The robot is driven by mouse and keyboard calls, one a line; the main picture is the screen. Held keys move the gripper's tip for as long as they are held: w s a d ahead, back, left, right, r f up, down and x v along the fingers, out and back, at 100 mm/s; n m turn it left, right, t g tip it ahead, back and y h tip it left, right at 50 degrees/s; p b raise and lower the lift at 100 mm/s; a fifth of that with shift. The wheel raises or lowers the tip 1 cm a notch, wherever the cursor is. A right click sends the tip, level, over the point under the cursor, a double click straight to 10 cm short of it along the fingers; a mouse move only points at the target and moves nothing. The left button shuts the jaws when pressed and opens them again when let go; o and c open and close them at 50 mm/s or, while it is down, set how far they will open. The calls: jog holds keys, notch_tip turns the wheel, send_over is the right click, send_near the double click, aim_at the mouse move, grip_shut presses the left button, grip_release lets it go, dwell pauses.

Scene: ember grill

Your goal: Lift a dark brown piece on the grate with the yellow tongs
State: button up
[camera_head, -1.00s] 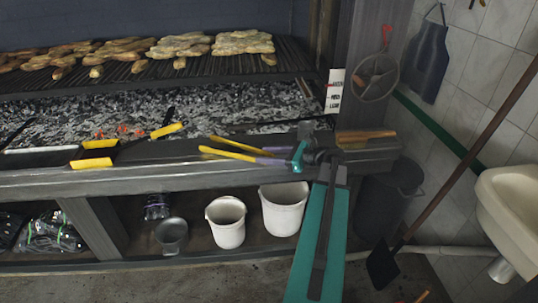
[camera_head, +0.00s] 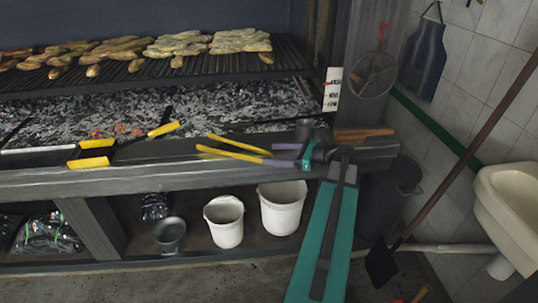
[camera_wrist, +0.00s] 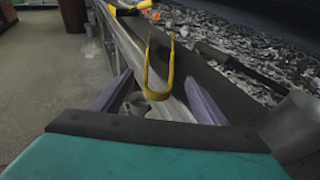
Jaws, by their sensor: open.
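The yellow tongs (camera_head: 232,153) are at the grill's front ledge, their two arms spread and pointing left. I cannot tell if they lie flat on it. My gripper (camera_head: 280,154) is at their right end, with purple fingers apart.
Ash and coals (camera_head: 230,100) lie below the grate. Yellow-handled tools (camera_head: 92,162) are left on the ledge. A grey cup (camera_head: 305,128) stands close behind my gripper. A wooden-looking bar (camera_head: 362,134) lies to the right. White buckets (camera_head: 282,210) stand on the lower shelf.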

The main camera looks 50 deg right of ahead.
jog(key=v, duration=0.9)
jog(key=shift+s+b, duration=0.35)
jog(key=shift+d, duration=0.2)
jog(key=shift+c, duration=0.3)
dwell(0.4)
